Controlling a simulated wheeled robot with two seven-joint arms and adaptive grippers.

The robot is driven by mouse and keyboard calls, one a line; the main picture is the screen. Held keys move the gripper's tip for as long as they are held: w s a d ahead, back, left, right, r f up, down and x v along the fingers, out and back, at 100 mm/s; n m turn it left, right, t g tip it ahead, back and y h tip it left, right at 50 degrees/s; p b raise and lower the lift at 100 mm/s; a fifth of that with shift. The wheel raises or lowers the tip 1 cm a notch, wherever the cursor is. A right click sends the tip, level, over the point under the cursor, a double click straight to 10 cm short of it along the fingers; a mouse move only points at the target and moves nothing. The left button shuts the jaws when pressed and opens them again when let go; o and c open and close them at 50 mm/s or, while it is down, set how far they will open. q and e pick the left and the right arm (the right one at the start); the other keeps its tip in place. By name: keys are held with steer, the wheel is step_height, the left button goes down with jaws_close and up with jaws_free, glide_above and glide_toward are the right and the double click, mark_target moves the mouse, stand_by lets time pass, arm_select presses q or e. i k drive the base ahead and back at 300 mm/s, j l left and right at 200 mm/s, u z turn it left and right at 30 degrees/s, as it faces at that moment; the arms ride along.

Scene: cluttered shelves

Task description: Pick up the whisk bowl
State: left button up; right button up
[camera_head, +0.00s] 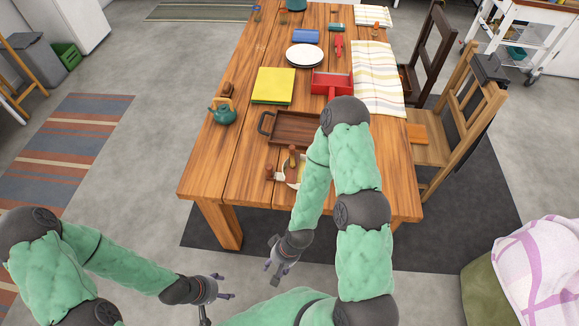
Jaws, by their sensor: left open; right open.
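No whisk bowl can be clearly made out. A small group of things with a pale rounded piece (290,172) and brown and yellow parts lies near the front edge of the wooden table (215,165). My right arm hides part of it, and I cannot tell whether it is the whisk bowl. My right gripper (276,268) hangs in front of the table's front edge, open and empty. My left gripper (222,300) is lower left, away from the table, open and empty.
A brown tray (292,128) sits behind the small group, with a teal teapot (222,112) to its left. Farther back are a yellow book (273,85), red box (330,80) and white plate (304,54). Chairs (455,135) stand at right. The table's front left is clear.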

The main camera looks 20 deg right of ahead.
mark_target(292, 176)
steer(key=i+z, duration=0.1)
steer(key=z, duration=0.25)
steer(key=j+z, duration=0.1)
steer(key=z, duration=0.25)
steer(key=i+j+z, duration=0.15)
steer(key=z, duration=0.2)
